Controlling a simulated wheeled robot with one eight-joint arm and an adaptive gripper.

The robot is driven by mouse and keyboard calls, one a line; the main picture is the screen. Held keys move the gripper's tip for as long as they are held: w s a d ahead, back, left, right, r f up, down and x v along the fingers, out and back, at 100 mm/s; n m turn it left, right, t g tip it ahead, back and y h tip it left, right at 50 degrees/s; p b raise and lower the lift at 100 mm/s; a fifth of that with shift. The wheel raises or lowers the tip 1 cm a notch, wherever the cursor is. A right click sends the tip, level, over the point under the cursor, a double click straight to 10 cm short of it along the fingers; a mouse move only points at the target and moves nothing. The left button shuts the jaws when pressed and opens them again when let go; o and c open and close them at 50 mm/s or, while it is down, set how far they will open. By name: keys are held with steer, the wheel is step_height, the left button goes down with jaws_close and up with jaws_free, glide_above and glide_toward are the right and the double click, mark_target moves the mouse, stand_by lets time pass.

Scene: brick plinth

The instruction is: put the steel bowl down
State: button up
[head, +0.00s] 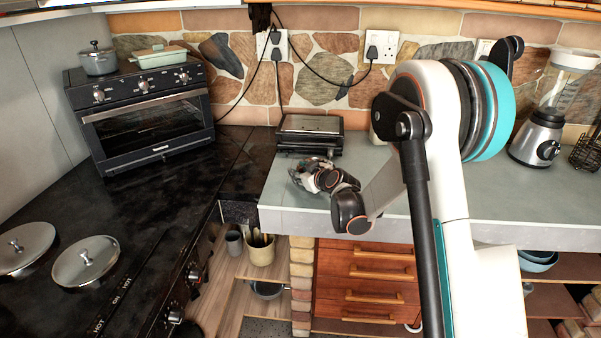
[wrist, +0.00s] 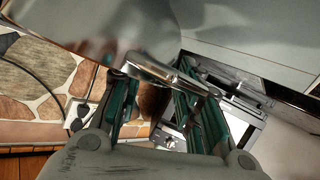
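The steel bowl (wrist: 110,25) fills the upper left of the wrist view, shiny and reflective. Its bright rim edge crosses in front of my fingertips. My gripper (wrist: 157,88) shows two teal-padded fingers standing apart, with a gap between them through which the background shows. In the head view, my gripper (head: 318,177) is low over the grey counter (head: 440,195), near its front left part. A small shiny patch at the gripper's far left side looks like the bowl there, partly hidden by my gripper. I cannot tell whether the bowl touches the counter.
A dark grill press (head: 309,134) stands just behind my gripper by the stone wall. A blender (head: 541,135) stands at the right, and a toaster oven (head: 140,112) at the left. The black stove with two steel lids (head: 86,261) is front left. The counter's middle is partly hidden by my arm.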

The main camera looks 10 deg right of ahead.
steer(key=shift+r, duration=0.2)
steer(key=s+r+m+g+p, duration=0.1)
steer(key=s+r, duration=0.4)
steer(key=s, duration=0.4)
steer(key=s+r+m+g+h+p, duration=0.1)
steer(key=s+r, duration=0.3)
steer(key=s, duration=0.4)
steer(key=s+r+m+g+p, duration=0.1)
steer(key=s+r, duration=0.4)
steer(key=s, duration=0.4)
steer(key=s+d+m+g+h, duration=0.2)
steer(key=s+m+g, duration=0.1)
steer(key=s, duration=1.7)
steer(key=shift+s+d+f+h, duration=0.15)
steer(key=shift+s+d+h, duration=0.1)
steer(key=shift+h, duration=0.15)
